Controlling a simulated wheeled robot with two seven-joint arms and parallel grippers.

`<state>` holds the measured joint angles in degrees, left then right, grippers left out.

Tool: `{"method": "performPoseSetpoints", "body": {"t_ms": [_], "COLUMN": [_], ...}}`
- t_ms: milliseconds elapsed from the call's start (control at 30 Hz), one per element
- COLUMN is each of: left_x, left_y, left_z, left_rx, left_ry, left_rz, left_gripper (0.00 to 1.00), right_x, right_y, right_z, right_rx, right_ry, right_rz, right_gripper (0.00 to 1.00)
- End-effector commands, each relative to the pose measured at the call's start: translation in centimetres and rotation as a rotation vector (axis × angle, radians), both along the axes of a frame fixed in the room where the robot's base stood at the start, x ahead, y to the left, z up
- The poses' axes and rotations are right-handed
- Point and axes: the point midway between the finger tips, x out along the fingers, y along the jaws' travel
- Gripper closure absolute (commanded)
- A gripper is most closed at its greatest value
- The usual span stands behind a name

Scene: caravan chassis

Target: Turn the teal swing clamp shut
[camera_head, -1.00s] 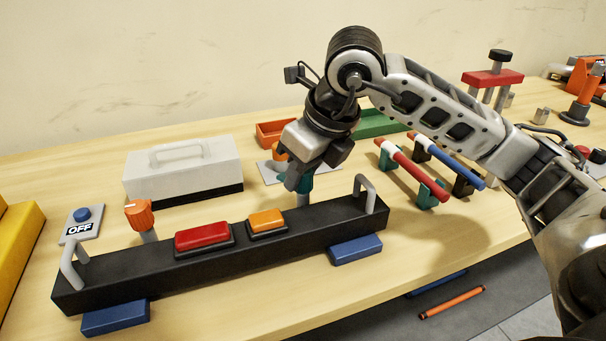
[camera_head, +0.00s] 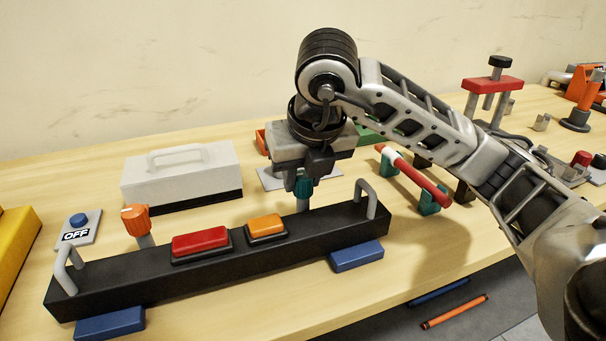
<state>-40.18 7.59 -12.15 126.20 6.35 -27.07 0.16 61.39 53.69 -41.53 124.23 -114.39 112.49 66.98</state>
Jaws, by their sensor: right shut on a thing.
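The teal swing clamp (camera_head: 304,187) stands on a grey post at the back edge of the black bar (camera_head: 330,222), near its right end. My right gripper (camera_head: 303,181) points down over it and is shut on its teal top. The fingers and wrist hide much of the clamp, so I cannot tell which way its arm points. An orange clamp (camera_head: 136,220) of similar build stands behind the bar's left part. My left gripper is not in view.
The bar carries a red block (camera_head: 200,241), an orange block (camera_head: 266,226) and two grey handles, and rests on blue pads (camera_head: 356,256). A white toolbox (camera_head: 182,173) stands behind. A red-and-white rod (camera_head: 413,174) lies on green supports at right. An OFF switch plate (camera_head: 77,230) is at left.

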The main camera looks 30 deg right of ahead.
Motion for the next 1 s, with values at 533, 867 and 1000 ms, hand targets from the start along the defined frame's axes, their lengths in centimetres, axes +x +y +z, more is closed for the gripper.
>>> {"method": "performPoseSetpoints", "body": {"t_ms": [533,867,1000], "left_x": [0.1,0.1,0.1], "left_y": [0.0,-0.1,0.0], "left_z": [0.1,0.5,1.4], "left_rx": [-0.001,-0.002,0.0], "left_ry": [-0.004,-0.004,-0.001], "left_rz": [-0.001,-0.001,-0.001], "left_gripper": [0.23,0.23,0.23], "right_x": [0.0,-0.4,-1.4], "right_y": [0.0,0.1,0.3], "right_z": [0.1,1.4,4.5], "right_rx": [0.0,0.0,-0.003], "right_ry": [-0.002,-0.005,-0.01], "right_rz": [-0.004,-0.001,-0.001], "right_gripper": [0.51,0.51,0.51]}}
